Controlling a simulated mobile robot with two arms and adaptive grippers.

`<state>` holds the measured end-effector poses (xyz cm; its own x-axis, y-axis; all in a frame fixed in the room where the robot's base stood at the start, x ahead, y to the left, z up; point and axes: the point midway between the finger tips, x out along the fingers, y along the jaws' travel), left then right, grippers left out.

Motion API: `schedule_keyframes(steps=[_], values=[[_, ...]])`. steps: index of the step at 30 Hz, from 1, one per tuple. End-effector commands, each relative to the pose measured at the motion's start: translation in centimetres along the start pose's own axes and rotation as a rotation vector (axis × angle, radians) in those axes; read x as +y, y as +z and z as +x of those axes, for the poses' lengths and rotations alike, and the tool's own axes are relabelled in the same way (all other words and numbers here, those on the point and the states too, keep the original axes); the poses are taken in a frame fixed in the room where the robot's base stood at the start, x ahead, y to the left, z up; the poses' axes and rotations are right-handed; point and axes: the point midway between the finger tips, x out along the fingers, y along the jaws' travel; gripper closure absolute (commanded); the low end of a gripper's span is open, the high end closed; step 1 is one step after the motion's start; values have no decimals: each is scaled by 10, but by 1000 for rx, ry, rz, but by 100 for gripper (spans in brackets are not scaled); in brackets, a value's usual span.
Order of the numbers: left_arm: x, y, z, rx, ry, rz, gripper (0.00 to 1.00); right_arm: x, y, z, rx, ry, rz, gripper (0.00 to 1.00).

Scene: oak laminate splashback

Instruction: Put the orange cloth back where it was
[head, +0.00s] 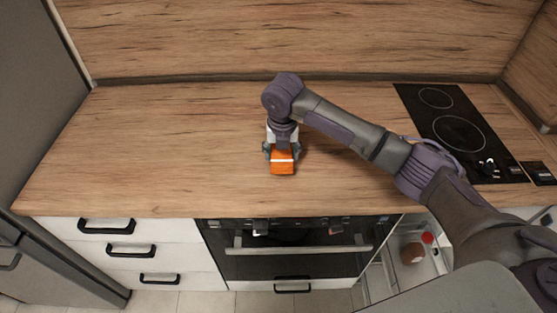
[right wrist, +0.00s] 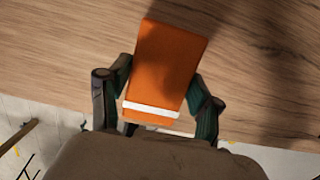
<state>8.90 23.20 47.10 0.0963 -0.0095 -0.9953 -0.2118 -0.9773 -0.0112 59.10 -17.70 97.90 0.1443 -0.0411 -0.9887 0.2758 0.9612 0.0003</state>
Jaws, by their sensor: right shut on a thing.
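The orange cloth (head: 283,167) is a folded, block-like bundle with a white stripe. In the head view it is at the middle of the wooden counter, toward the front. My right gripper (head: 281,152) points down and is shut on it. In the right wrist view the cloth (right wrist: 167,65) sits between the two fingers of the right gripper (right wrist: 160,92), one on each side. I cannot tell whether the cloth touches the counter or is held just above it. My left gripper is not in view.
The wooden counter (head: 170,140) is clear to the left. A black hob (head: 455,125) is set in at the right. Below the front edge are an oven (head: 290,262), white drawers (head: 110,250), and an open drawer (head: 375,285) holding a brown round thing (head: 412,253) and a red thing (head: 428,238).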

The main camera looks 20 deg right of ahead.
Motion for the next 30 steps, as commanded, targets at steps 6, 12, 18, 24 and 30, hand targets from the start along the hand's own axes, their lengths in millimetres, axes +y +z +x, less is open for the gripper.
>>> schedule_keyframes(steps=[6,12,18,24,30], values=[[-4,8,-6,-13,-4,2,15,7,1,15,2,-3,1,64],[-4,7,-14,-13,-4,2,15,7,-3,42,0,-2,1,64],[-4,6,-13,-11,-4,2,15,7,-4,46,-2,-1,0,64],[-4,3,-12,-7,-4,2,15,7,-4,49,-1,-2,0,64],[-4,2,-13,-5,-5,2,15,7,-4,48,-1,-1,0,11]])
